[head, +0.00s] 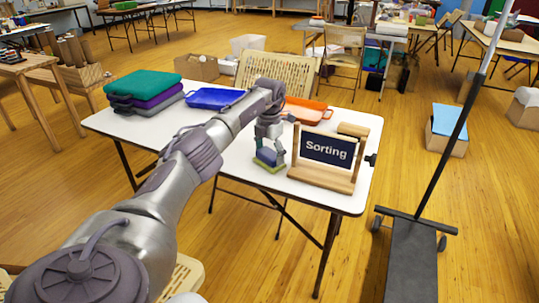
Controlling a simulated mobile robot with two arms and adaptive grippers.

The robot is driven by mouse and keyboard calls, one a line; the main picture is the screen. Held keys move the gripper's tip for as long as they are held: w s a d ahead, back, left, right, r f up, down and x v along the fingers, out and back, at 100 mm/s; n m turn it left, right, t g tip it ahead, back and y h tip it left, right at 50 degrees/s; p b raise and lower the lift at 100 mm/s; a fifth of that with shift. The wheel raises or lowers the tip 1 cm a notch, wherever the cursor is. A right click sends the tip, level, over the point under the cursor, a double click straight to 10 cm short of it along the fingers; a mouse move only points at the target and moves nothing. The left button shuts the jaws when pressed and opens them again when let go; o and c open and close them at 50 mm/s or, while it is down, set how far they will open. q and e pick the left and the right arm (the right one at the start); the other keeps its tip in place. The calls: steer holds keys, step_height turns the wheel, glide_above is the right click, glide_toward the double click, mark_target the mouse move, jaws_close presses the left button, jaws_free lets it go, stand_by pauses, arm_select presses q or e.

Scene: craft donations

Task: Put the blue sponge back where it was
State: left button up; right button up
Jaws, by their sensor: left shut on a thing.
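The blue sponge (268,156) is low between the fingers of my left gripper (270,152), at the front of the white table (230,160), just left of the "Sorting" sign. My left gripper points down and is shut on the sponge, and the fingers hide part of it. A yellow-green layer or piece (266,166) shows directly under the blue. I cannot tell whether it is part of the sponge or a separate thing. My right gripper is not in view.
The wooden-framed "Sorting" sign (328,150) stands close to the right. An orange tray (305,110) and a blue tray (214,98) lie behind. The table's front left is partly covered by my arm.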

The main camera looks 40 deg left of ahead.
mark_target(269, 153)
arm_select(q)
steer(key=o, duration=0.7)
steer(key=shift+o, duration=0.8)
steer(key=shift+r, duration=0.35)
step_height(269, 153, up, 12)
steer(key=p, duration=0.1)
steer(key=shift+f+p, duration=0.25)
steer(key=shift+p, duration=0.1)
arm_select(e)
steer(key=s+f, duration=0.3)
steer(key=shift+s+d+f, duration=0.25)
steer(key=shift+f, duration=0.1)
